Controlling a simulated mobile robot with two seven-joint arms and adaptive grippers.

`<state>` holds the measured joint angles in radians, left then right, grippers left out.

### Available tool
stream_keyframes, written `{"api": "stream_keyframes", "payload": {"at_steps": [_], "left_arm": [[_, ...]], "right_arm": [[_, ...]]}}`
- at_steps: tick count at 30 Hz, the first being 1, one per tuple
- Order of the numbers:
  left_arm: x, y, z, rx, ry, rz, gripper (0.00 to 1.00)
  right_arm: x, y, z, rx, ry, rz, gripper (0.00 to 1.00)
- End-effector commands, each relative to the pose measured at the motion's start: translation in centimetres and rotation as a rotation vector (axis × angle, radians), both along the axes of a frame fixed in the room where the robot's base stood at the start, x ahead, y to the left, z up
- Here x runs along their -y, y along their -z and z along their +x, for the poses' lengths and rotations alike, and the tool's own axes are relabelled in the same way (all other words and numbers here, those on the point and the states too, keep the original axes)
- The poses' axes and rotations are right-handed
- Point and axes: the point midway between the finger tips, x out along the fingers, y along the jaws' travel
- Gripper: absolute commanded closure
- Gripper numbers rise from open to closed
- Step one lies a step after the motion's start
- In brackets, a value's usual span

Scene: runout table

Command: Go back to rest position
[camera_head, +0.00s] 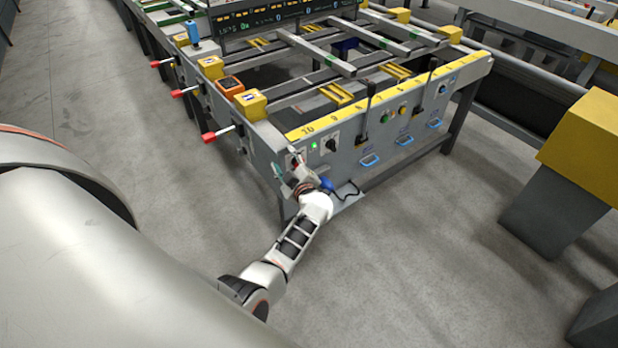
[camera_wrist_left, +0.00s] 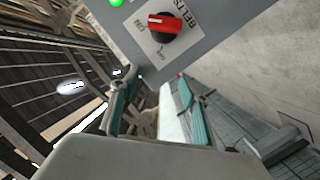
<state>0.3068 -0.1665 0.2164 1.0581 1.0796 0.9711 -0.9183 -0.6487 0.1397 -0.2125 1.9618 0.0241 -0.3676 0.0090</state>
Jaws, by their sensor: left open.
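My left gripper (camera_head: 291,172) is at the near corner of the runout table (camera_head: 262,158), in front of its grey control panel. In the left wrist view its two teal fingers (camera_wrist_left: 158,104) stand apart with nothing between them. A black rotary knob with a red bar (camera_wrist_left: 163,26), labelled BELTS, sits on the panel just beyond the fingertips, apart from them. In the head view a dark knob (camera_head: 331,144) shows on the panel to the right of the gripper. My right gripper is in neither view.
A green light (camera_wrist_left: 117,2) is lit beside the knob. Red-tipped levers (camera_head: 209,137) stick out from the table's left side. Blue handles (camera_head: 371,160) and black levers line the front. A yellow-topped grey block (camera_head: 585,140) stands at right. The floor (camera_head: 420,270) in front is clear.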

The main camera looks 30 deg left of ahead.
Motion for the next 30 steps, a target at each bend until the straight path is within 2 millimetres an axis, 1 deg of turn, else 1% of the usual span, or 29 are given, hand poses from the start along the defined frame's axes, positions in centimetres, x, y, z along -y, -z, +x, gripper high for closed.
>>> {"api": "stream_keyframes", "payload": {"at_steps": [1, 11, 14, 21, 25, 30], "left_arm": [[9.5, 3.2, -0.7, -0.022, 0.031, -0.152, 0.54], [9.2, 3.4, -0.4, -0.022, 0.033, -0.153, 0.54], [8.5, 3.6, 0.3, -0.021, 0.034, -0.152, 0.54], [6.0, 3.9, 3.0, -0.010, 0.035, -0.152, 0.54], [5.0, 4.3, 3.9, -0.010, 0.036, -0.154, 0.54], [4.0, 4.7, 4.5, -0.011, 0.036, -0.152, 0.54]], "right_arm": [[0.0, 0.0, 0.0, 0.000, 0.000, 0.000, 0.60], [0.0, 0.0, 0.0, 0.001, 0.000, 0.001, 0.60], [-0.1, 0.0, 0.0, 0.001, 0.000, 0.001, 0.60], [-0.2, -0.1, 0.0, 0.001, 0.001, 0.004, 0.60], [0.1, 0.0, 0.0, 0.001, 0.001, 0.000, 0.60], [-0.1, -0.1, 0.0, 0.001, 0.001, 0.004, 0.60]]}}
